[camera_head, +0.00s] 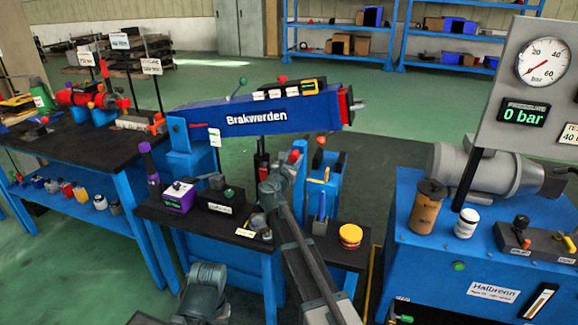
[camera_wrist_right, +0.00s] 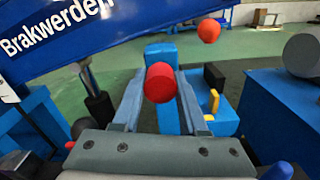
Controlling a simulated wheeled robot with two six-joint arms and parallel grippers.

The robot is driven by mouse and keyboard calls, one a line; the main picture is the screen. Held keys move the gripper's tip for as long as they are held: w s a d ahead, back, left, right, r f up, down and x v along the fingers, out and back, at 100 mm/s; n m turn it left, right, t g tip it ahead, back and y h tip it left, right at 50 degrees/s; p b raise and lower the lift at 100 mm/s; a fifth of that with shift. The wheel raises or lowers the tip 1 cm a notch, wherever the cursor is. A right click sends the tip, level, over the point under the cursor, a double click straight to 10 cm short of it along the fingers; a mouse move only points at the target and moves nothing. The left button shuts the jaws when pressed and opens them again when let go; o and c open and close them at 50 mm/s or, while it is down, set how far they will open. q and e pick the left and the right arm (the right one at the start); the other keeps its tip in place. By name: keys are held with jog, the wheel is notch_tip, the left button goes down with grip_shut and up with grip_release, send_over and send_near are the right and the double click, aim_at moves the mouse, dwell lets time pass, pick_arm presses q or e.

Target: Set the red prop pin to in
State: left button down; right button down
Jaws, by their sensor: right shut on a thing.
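The red prop pin shows its round red head in the right wrist view (camera_wrist_right: 160,82), between the two fingers of my right gripper (camera_wrist_right: 152,90). In the head view the red head (camera_head: 294,156) shows small at the tip of my right gripper (camera_head: 288,165), beneath the blue crane arm marked "Brakwerden" (camera_head: 255,118). The gripper is shut on the pin's head. The pin's shaft and its hole are hidden, so I cannot tell how deep it sits.
An orange-red ball knob (camera_wrist_right: 208,31) is close behind the pin, on the right. A dark cylinder (camera_wrist_right: 95,98) stands to the left under the crane arm. A blue post with yellow parts (camera_head: 322,190) is right of the gripper. A gauge panel (camera_head: 530,90) stands at far right.

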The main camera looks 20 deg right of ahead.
jog(key=shift+c, duration=2.2)
grip_release()
jog(key=shift+s, duration=0.1)
jog(key=v, duration=1.3)
jog(key=shift+s+a, duration=0.2)
jog(key=shift+a, duration=0.05)
